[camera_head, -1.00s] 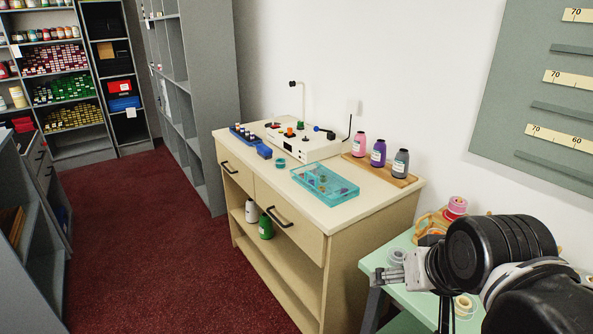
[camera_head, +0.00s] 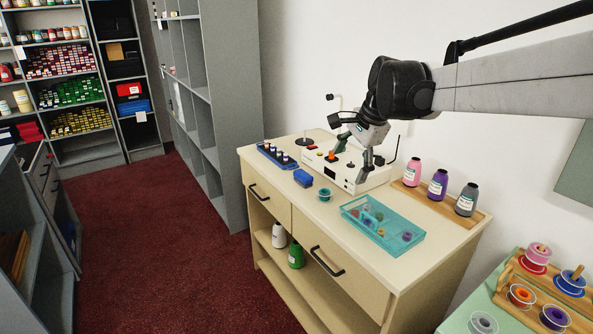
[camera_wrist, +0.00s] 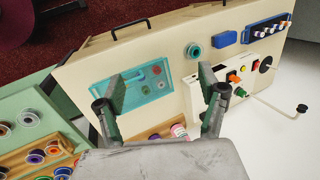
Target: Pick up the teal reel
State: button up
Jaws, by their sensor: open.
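The teal reel (camera_head: 325,194) is a small round spool on the cream counter, between the blue block and the clear teal tray. It also shows in the wrist view (camera_wrist: 193,50), upper middle, beyond my fingertips and clear of them. My gripper (camera_head: 352,162) is above the counter, in front of the white machine and up and to the right of the reel in the head view. In the wrist view my gripper (camera_wrist: 163,84) has its two fingers spread wide with nothing between them.
The teal tray (camera_head: 352,214) with small bobbins lies right of the reel. The blue block (camera_head: 303,178) and white machine (camera_head: 347,181) stand behind it. Pink, purple and grey bottles stand on a wooden board (camera_head: 424,198). A green table (camera_head: 457,321) with reels is at lower right.

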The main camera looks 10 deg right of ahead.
jog(key=w+d+f+m+g+y+p, duration=0.1)
jog(key=w+f+m, duration=0.15)
jog(key=w, duration=0.35)
jog(key=w+d+f+m+p, duration=0.1)
jog(key=w+f+m, duration=0.15)
jog(key=w, duration=0.45)
jog(key=m+g, duration=0.1)
jog(key=m, duration=0.3)
send_near(325, 191)
jog(key=shift+y, duration=0.5)
jog(key=f, duration=0.1)
jog(key=a+f, duration=0.1)
jog(key=f, duration=0.1)
jog(key=shift+s+a+f, duration=0.25)
jog(key=shift+a+f, duration=0.15)
jog(key=shift+d+x, duration=0.15)
jog(key=shift+x, duration=1.2)
jog(key=shift+d+x, duration=0.15)
jog(key=shift+x, duration=1.15)
jog(key=shift+f, duration=0.1)
jog(key=c, duration=1.2)
